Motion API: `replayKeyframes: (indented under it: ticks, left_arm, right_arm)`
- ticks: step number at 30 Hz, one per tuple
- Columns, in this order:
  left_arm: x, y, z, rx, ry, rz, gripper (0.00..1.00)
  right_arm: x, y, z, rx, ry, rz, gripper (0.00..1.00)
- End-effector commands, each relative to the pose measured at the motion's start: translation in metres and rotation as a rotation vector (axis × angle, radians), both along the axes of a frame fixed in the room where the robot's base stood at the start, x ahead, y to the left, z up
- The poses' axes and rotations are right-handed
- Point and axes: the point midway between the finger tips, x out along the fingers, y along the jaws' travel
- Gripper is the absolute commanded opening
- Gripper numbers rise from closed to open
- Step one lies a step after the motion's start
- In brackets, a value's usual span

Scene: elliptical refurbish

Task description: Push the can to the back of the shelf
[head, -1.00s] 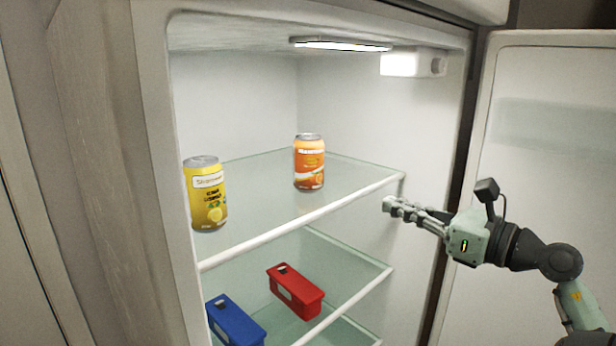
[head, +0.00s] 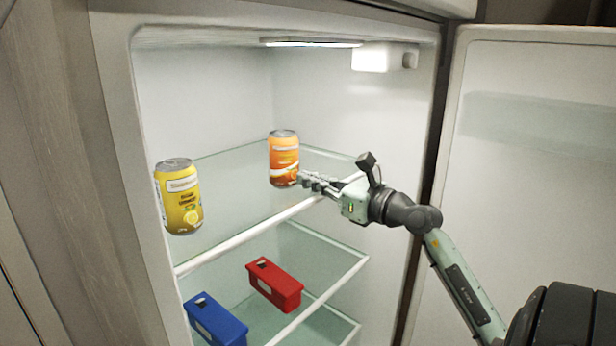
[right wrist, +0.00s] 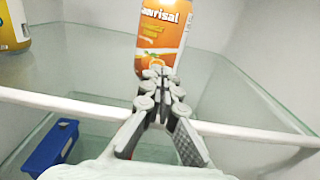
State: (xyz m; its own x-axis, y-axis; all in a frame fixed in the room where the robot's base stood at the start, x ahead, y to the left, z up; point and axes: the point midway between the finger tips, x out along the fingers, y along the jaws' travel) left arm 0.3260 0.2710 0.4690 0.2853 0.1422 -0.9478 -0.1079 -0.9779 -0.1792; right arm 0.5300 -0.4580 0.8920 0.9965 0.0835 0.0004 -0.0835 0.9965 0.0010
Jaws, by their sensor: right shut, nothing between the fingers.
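An orange can (head: 284,152) stands upright on the upper glass shelf (head: 235,200) of the fridge, toward the right side. A yellow can (head: 179,198) stands upright on the same shelf at the left, near the front edge. My right gripper (head: 302,179) is shut and empty, its fingers just over the shelf's front rail and pointing at the lower part of the orange can. In the right wrist view the fingertips (right wrist: 157,75) overlap the base of the orange can (right wrist: 162,35); I cannot tell whether they touch it. My left gripper is not in view.
The white front rail (head: 250,233) edges the upper shelf. The fridge door (head: 540,150) stands open at the right. The shelf behind the orange can looks clear.

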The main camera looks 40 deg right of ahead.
Motion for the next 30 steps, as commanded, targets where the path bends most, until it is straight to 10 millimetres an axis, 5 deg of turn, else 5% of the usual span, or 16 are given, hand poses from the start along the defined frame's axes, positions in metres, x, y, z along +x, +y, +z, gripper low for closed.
replayKeyframes:
  ticks: [14, 21, 30]
  left_arm:
    - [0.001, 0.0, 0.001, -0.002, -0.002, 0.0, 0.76]
    - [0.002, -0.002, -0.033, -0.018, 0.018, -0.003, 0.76]
    - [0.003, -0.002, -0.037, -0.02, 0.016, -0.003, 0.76]
  right_arm:
    - [0.008, 0.001, 0.002, 0.0, -0.001, 0.0, 0.0]
    - [0.04, 0.003, 0.002, 0.0, 0.0, -0.001, 0.0]
    - [0.043, 0.003, 0.0, -0.002, 0.0, 0.0, 0.0]
